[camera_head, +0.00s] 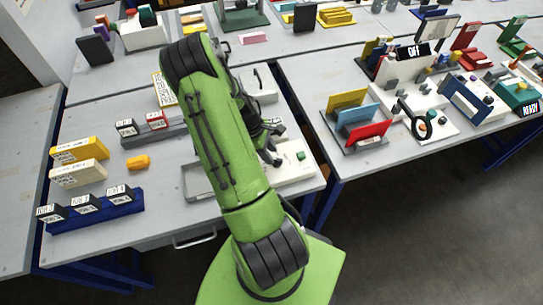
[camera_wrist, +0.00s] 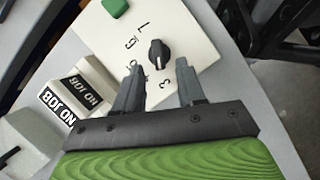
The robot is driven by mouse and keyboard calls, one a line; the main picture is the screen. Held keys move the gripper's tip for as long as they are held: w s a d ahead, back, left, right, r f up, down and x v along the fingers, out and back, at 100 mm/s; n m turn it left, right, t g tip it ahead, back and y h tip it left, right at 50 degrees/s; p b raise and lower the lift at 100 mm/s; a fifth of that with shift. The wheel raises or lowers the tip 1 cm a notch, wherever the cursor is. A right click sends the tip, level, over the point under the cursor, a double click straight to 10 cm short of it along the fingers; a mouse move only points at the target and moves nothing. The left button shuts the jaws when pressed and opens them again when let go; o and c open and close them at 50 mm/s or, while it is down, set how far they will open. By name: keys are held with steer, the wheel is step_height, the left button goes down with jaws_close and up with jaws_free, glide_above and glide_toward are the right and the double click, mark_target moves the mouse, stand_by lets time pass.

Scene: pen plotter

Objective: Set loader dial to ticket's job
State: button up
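In the wrist view, the loader's white panel (camera_wrist: 190,18) carries a black dial (camera_wrist: 159,52) ringed by printed numerals, partly readable, with a 3 nearest my gripper. The dial's pointer setting is too small to tell. A green button (camera_wrist: 115,8) is on the same panel. My gripper (camera_wrist: 158,64) is open, with its two fingertips on either side of the dial's near end and nothing visibly clamped. In the head view the panel (camera_head: 296,174) shows at the table's front, and my arm hides most of the gripper. I cannot identify a job ticket.
A grey tray (camera_head: 195,184) lies left of the panel in the head view. Labelled blocks stand in a blue rack (camera_head: 95,212) and a grey holder (camera_head: 150,136). A gap separates this table from the right one, which holds coloured plates (camera_head: 358,120) and devices.

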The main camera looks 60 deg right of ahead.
steer(key=shift+x, duration=1.25)
jaws_close()
steer(key=m+y, duration=0.1)
steer(key=m, duration=0.1)
steer(key=m+b, duration=0.1)
steer(key=m, duration=0.1)
steer(key=shift+w+d+y+b, duration=0.1)
steer(key=shift+d+y+b, duration=0.2)
steer(key=shift+d+y, duration=0.1)
steer(key=shift+d+r+m+y+b, duration=0.15)
steer(key=shift+m+y+b, duration=0.15)
steer(key=shift+m, duration=0.65)
steer(key=shift+d+f+m+y+b, duration=0.1)
steer(key=shift+m+y+b, duration=0.2)
steer(key=shift+m, duration=0.65)
